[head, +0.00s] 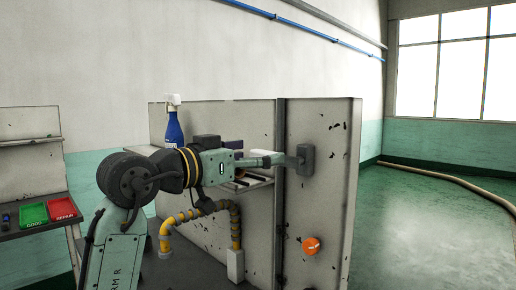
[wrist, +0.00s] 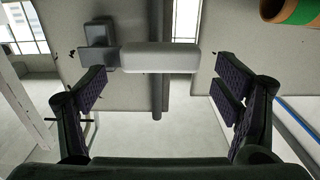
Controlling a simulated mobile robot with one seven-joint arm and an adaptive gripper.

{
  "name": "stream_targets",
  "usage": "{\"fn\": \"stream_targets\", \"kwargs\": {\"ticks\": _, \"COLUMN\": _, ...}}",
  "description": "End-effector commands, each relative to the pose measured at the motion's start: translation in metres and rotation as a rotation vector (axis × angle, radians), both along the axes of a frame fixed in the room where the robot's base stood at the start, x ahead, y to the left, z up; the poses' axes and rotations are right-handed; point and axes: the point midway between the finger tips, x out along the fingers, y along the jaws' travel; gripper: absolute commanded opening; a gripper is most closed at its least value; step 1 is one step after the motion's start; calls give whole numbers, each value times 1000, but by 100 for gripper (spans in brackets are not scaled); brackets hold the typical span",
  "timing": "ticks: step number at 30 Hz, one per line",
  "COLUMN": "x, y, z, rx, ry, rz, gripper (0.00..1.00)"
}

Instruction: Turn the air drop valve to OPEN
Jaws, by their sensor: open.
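A grey block (head: 303,158) is fixed to the right grey panel, with a pale lever bar (head: 262,160) reaching left from it, roughly level. No label or OPEN mark is readable, so I take this to be the valve. In the wrist view the bar (wrist: 160,57) lies crosswise in front of the gap between my fingers, with the block (wrist: 100,40) at its left end. My gripper (wrist: 160,75) is open and empty, its purple pads wide apart. In the head view my gripper (head: 237,160) is near the bar's left end, partly hidden; contact cannot be told.
An orange knob (head: 311,245) is low on the right panel. A dark post (head: 280,200) divides the panels. A yellow pipe (head: 165,238) runs below my arm. A blue spray bottle (head: 174,127) stands behind it. Green (head: 34,214) and red (head: 62,208) trays are left. Floor at right is mostly clear.

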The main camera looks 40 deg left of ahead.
Motion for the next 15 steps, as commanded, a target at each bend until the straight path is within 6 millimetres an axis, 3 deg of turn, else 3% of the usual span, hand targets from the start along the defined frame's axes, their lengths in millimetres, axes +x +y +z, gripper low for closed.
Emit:
{"fn": "stream_targets", "kwargs": {"ticks": 12, "x": 11, "y": 0, "z": 0, "rx": 0, "ry": -1, "rz": 1, "gripper": 83}}
{"fn": "stream_targets", "kwargs": {"ticks": 15, "x": 11, "y": 0, "z": 0, "rx": 0, "ry": -1, "rz": 1, "gripper": 77}}
